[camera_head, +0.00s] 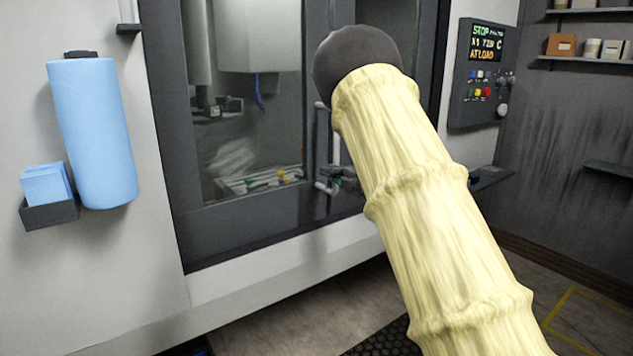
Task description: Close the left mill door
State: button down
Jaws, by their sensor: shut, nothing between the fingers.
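The left mill door (187,120) is a dark-framed panel with a large window in the middle left of the head view. A pale vertical bar handle (335,150) stands near its right edge, partly behind my arm. My arm hides most of what lies there, so I cannot tell how wide the door stands open. My arm, in a cream sleeve with a dark round end, reaches up across the front of the mill.
A control panel (480,75) with lit text is mounted right of the mill. A blue roll (92,135) and a small dark holder (48,214) hang on the left white panel. Shelves with boxes are at the upper right. Floor shows below the mill.

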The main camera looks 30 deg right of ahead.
jog(key=shift+w+d+r, duration=0.1)
jog(key=shift+d+r, duration=0.05)
jog(key=shift+d, duration=0.45)
jog(key=shift+d, duration=0.15)
